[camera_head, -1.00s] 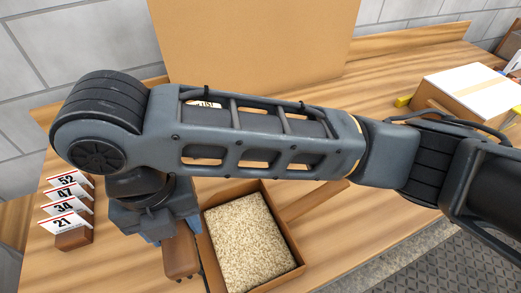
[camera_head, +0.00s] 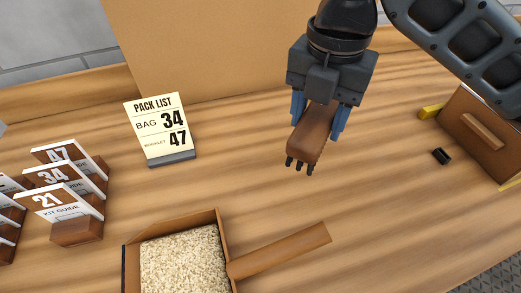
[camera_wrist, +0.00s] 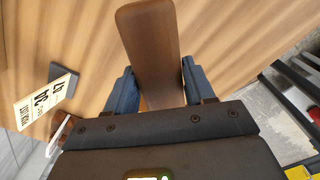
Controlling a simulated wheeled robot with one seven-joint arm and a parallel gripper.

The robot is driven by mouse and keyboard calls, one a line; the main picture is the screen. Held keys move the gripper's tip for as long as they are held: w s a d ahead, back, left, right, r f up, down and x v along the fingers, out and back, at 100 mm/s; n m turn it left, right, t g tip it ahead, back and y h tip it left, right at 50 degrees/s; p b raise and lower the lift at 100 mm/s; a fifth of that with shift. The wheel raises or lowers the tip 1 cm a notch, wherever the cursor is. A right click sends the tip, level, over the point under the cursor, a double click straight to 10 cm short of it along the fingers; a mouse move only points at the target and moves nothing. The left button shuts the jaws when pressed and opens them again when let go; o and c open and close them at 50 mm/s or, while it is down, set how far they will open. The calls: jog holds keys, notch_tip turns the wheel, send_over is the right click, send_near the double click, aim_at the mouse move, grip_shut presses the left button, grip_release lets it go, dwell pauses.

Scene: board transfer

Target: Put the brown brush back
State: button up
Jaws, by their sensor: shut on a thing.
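The brown brush (camera_head: 314,132) is in my gripper (camera_head: 318,118), between its two blue fingers, with short dark bristles at its lower end. My gripper is shut on it and holds it over the wooden table, right of the pack list card in the head view. In the wrist view the brown brush (camera_wrist: 150,45) runs up between the blue fingers of my gripper (camera_wrist: 157,85). I cannot tell exactly how high it is above the table.
An open box (camera_head: 221,222) filled with pale granules stands at the front, with a flap out to the right. A pack list card (camera_head: 160,128) stands at the back left. Several kit guide cards (camera_head: 60,195) stand at left. A brown box (camera_head: 478,135) stands at right beside a small black object (camera_head: 441,156).

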jog(key=shift+w+a+f, duration=0.75)
jog(key=shift+a+f, duration=1)
jog(key=shift+f, duration=0.05)
jog(key=shift+w+a+f, duration=0.8)
jog(key=shift+a+f, duration=0.9)
jog(key=shift+f, duration=0.15)
jog(key=shift+w+a+f, duration=0.75)
jog(key=shift+a+f, duration=1)
jog(key=shift+f, duration=0.05)
jog(key=o, duration=0.5)
jog(key=shift+f, duration=0.2)
jog(key=o, duration=0.5)
jog(key=shift+r, duration=0.1)
notch_tip(320, 180, up, 12)
jog(key=shift+r, duration=0.1)
